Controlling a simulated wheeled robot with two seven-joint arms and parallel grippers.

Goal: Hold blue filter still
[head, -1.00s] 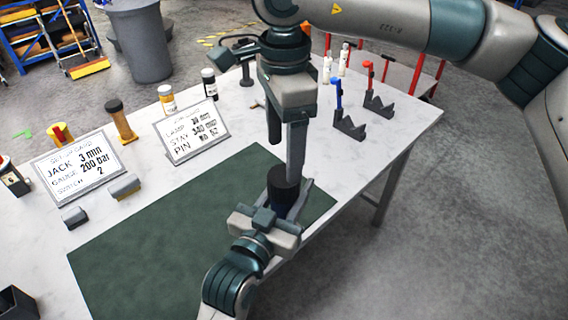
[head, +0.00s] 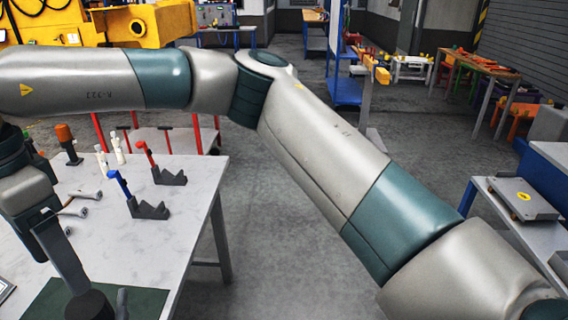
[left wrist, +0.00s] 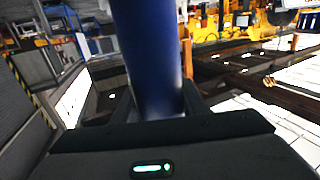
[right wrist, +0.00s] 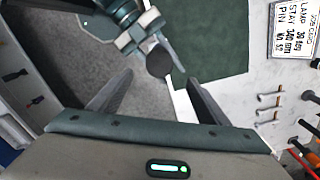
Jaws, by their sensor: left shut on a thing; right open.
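The blue filter (left wrist: 150,50) stands between the fingers of my left gripper (left wrist: 155,108), which is shut on it, in the left wrist view. In the head view only its black top (head: 90,306) shows at the bottom edge, with a finger of my left gripper (head: 122,304) beside it. My right gripper (head: 76,285) points down just above the black top. In the right wrist view my right gripper (right wrist: 158,95) is open and empty; the filter's round black top (right wrist: 158,62) shows between and beyond its fingertips, and I cannot tell any contact.
The white table (head: 185,225) carries a green mat (head: 145,300). A blue-handled tool in a dark stand (head: 148,210) and a red-handled one (head: 170,178) stand near its right edge. A printed card (right wrist: 292,28) shows in the right wrist view. Grey floor lies right of the table.

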